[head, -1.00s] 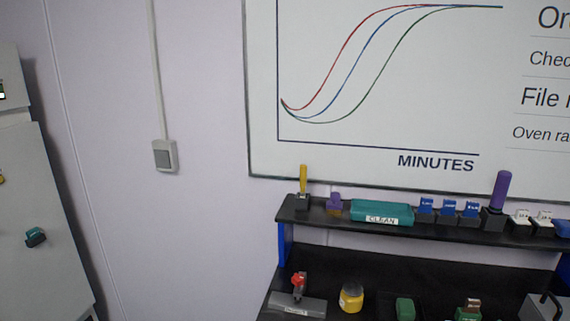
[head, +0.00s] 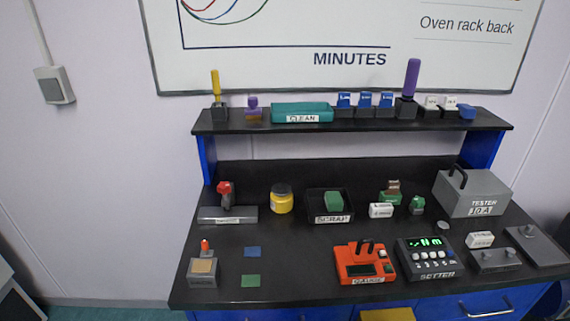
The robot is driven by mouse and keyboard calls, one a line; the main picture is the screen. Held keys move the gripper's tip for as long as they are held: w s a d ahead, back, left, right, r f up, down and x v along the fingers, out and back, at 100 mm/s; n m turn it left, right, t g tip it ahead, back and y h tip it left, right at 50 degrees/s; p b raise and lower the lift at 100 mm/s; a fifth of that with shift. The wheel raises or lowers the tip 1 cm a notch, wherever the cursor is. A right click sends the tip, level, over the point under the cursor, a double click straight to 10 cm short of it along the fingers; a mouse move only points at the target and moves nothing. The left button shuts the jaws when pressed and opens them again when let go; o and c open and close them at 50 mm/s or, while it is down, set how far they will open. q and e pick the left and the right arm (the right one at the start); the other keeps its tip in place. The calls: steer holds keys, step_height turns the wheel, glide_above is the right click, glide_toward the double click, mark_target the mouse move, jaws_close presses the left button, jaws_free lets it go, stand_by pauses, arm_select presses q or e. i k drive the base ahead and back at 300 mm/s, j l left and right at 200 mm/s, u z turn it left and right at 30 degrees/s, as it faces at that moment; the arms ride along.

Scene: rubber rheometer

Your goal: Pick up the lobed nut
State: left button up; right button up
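No part is clearly recognisable as the lobed nut at this size. A red knob-like part (head: 225,187) sits on top of a grey stand (head: 229,215) at the left of the black bench top; its lobes cannot be made out. A small green part (head: 417,205) stands right of the middle of the bench; its shape is also too small to tell. Neither of my grippers is in view.
The bench (head: 300,287) also holds a scrap tray (head: 331,219), a yellow jar (head: 282,199), an orange gauge (head: 365,266), a black setter (head: 424,258) and a grey tester (head: 472,193). A raised shelf (head: 350,119) carries a teal clean tray (head: 301,112) and several tools.

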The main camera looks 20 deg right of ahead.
mark_target(442, 227)
steer(key=z, duration=2.05)
